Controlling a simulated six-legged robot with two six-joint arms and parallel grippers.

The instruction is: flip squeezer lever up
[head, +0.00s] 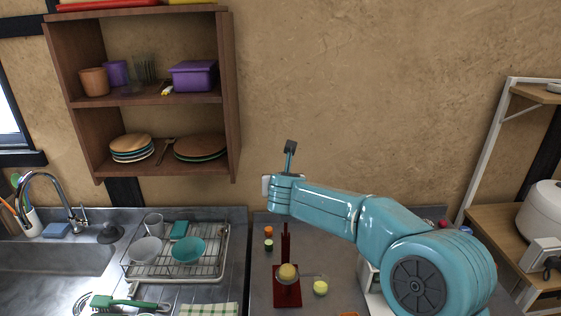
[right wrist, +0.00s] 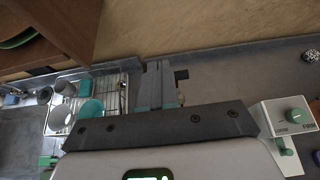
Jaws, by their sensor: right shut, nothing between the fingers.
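The squeezer (head: 287,296) stands on the grey counter in the head view, with a dark red base and a thin red upright (head: 286,240) at its back. A yellowish round piece (head: 288,272) sits at its middle. I cannot tell the lever clearly from the upright. My right gripper (head: 290,147) is above and beyond the squeezer, near the wall, apart from it. In the right wrist view its fingers (right wrist: 160,84) are together and empty. The squeezer does not show there. My left gripper is out of view.
A dish rack (head: 178,262) with bowls stands left of the squeezer, beside the sink (head: 55,257). A yellow-green piece (head: 320,287) lies just right of the squeezer. A white appliance with a green knob (right wrist: 290,122) stands at right. Wooden shelves (head: 150,100) hang at upper left.

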